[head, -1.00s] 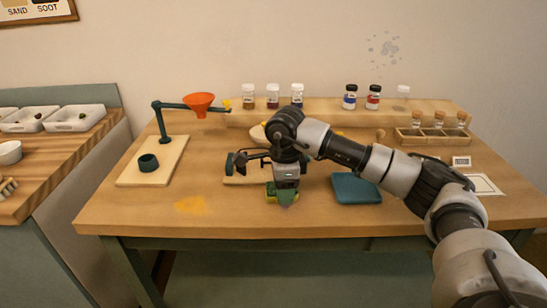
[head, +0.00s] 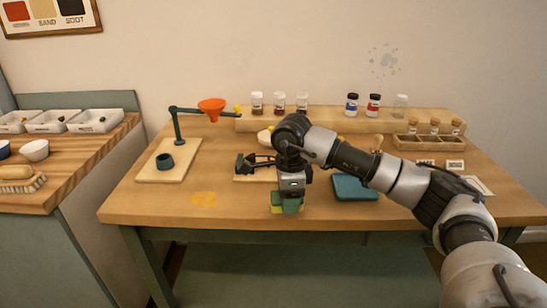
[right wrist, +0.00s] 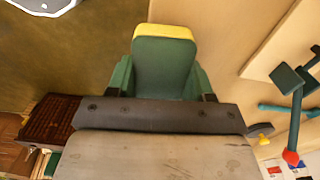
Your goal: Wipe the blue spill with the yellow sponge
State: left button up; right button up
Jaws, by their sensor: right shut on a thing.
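My right gripper (head: 289,194) is shut on the sponge (head: 277,209), which shows yellow and green, over the front middle of the table. I cannot tell whether the sponge touches the tabletop. In the right wrist view the sponge (right wrist: 165,32) has a yellow edge and a green face, between the fingers of the right gripper (right wrist: 162,78). No blue spill shows on the table; the arm and gripper hide part of it. My left gripper is not in view.
A teal pad (head: 354,187) lies right of the gripper. A stand with an orange funnel (head: 211,106) is at the back left. Jars, including a blue-labelled one (head: 351,104), line the back shelf. A side counter with white trays (head: 95,121) stands left. The front-left tabletop is clear.

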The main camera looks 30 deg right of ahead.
jog(key=shift+w+d+r+p, duration=0.1)
jog(key=shift+w+r+p, duration=0.1)
jog(key=shift+r+p, duration=0.4)
jog(key=shift+s+r+p, duration=0.1)
jog(key=shift+r+p, duration=0.35)
jog(key=shift+r, duration=0.5)
jog(key=shift+r+p, duration=0.75)
jog(key=shift+r, duration=0.4)
